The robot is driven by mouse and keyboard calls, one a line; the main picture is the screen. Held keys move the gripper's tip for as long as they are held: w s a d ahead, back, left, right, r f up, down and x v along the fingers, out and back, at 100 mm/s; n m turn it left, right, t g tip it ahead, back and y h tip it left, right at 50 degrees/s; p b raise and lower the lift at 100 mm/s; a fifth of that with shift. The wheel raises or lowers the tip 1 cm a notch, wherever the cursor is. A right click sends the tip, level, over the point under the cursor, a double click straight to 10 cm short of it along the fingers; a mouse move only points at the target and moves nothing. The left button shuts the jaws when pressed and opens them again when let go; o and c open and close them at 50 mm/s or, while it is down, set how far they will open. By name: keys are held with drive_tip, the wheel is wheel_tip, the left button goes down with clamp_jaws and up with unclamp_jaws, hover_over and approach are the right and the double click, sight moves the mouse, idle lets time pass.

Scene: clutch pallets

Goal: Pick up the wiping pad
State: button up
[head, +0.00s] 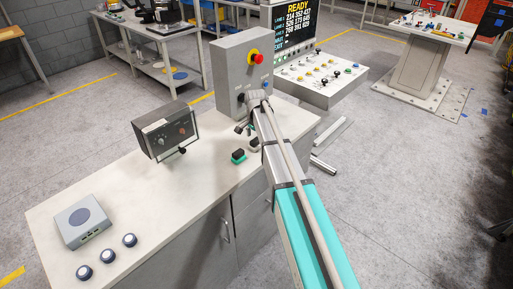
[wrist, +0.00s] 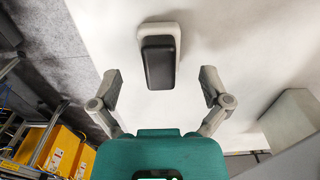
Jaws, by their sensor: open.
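A black block on a pale, rounded base, which looks like the wiping pad (wrist: 158,62), lies on the white worktop in the wrist view. It is ahead of my gripper (wrist: 160,76), roughly centred between the two fingers. The fingers are spread wide, one to each side, with nothing held. I cannot tell for sure which of these the wrist view shows.
The bench (head: 120,190) also holds a control box (head: 165,130), a grey device (head: 82,222), several round knobs (head: 130,240) and a grey cabinet with a red button (head: 257,57). A button console (head: 318,82) stands beyond. The front middle of the bench is clear.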

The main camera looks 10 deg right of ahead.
drive_tip(key=shift+f+b, duration=1.15)
drive_tip(key=shift+f, duration=0.3)
drive_tip(key=shift+c, duration=0.3)
drive_tip(key=c, duration=1.2)
drive_tip(key=shift+r, duration=0.15)
wheel_tip(320, 180, up, 2)
drive_tip(key=p, duration=0.2)
drive_tip(key=shift+r+p, duration=0.25)
drive_tip(key=shift+p, duration=0.1)
drive_tip(key=shift+s+r+p, duration=1.7)
drive_tip(key=shift+s+p, duration=0.05)
drive_tip(key=shift+s, duration=0.6)
drive_tip(key=shift+s+r+p, duration=1.7)
drive_tip(key=shift+s+r, duration=0.05)
drive_tip(key=shift+s, duration=0.55)
drive_tip(key=shift+s+r+p, duration=1.7)
drive_tip(key=shift+s+p, duration=0.05)
drive_tip(key=shift+s, duration=0.6)
